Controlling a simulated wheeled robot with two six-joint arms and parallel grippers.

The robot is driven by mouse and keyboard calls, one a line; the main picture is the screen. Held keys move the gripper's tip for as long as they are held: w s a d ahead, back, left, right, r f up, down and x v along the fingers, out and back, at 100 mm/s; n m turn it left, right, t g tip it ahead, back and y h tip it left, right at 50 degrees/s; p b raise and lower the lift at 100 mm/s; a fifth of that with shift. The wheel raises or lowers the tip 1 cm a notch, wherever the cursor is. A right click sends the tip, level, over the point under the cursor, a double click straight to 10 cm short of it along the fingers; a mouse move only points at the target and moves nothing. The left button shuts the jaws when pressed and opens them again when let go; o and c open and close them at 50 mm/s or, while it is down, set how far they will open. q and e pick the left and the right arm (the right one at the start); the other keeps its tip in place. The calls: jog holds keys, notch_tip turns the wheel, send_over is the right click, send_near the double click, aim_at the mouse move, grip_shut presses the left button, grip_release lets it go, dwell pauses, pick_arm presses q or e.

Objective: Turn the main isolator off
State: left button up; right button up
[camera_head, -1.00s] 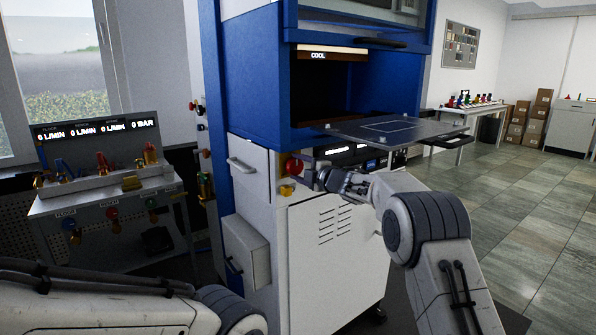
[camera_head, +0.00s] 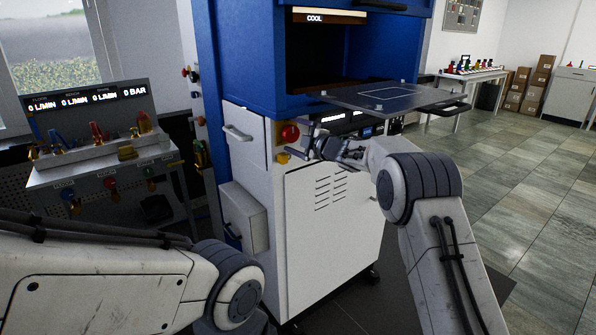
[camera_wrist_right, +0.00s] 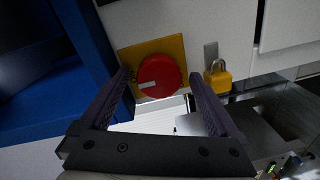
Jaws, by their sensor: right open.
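The main isolator is a round red knob (camera_head: 289,133) on a yellow plate on the front of the white cabinet, under the blue press. In the right wrist view the red knob (camera_wrist_right: 164,72) shows a pale bar mark low on its left, and the yellow plate (camera_wrist_right: 131,56) is behind it. My right gripper (camera_head: 308,142) is open just right of the knob in the head view. In the wrist view its two fingers (camera_wrist_right: 158,79) stand apart on either side of the knob; contact cannot be told. My left arm shows at lower left, its gripper out of view.
A yellow padlock (camera_wrist_right: 218,80) hangs beside the knob. A dark platen (camera_head: 392,97) juts out above my right forearm. A grey box (camera_head: 243,218) projects from the cabinet's left side. A bench with gauges and valves (camera_head: 100,170) stands left. Floor at right is clear.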

jog(key=m+p, duration=0.3)
jog(key=m, duration=0.1)
jog(key=m+p, duration=0.4)
jog(key=m, duration=0.1)
jog(key=m+y+p, duration=0.1)
jog(key=m+p, duration=0.2)
jog(key=m, duration=0.2)
jog(key=shift+d+r, duration=0.1)
jog(key=shift+r, duration=0.2)
jog(key=shift+d+f+m+p, duration=0.15)
jog(key=shift+m+p, duration=0.3)
jog(key=shift+m, duration=0.35)
jog(key=b+v, duration=0.3)
jog(key=v, duration=0.7)
jog(key=s+a+r+m+g+h+p, duration=0.1)
jog(key=s+a+r+g+h+p, duration=0.15)
jog(key=s+a+h, duration=0.35)
jog(key=s+f+g+h+p, duration=0.1)
jog(key=s+g, duration=0.3)
jog(key=s, duration=1.7)
jog(key=shift+f+g+h+p, duration=0.25)
jog(key=shift+g+h+p, duration=0.15)
jog(key=shift+h, duration=0.5)
jog(key=shift+s, duration=0.15)
